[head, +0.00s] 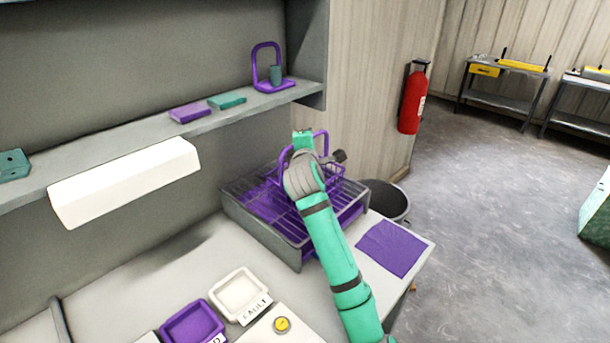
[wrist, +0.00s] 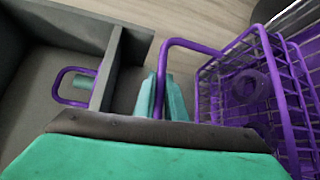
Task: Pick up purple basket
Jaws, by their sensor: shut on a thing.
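The purple basket (head: 331,178) is a wire basket with a tall looped handle. In the head view it is at the rack, partly hidden behind my arm. It fills the right side of the wrist view (wrist: 252,90), with a ring-shaped purple piece (wrist: 248,86) inside. My gripper (wrist: 161,98) is shut on the basket's handle, whose bar passes between the fingers. In the head view my gripper (head: 303,142) is at the handle, above the rack. I cannot tell whether the basket's bottom touches the rack.
A grey wire rack (head: 262,226) with a purple tray under it stands on the bench. A shelf (head: 235,113) above holds a purple stand (head: 272,86) and small blocks. A purple mat (head: 394,249) lies right of the rack. A dark bin (head: 388,203) stands behind the bench's end.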

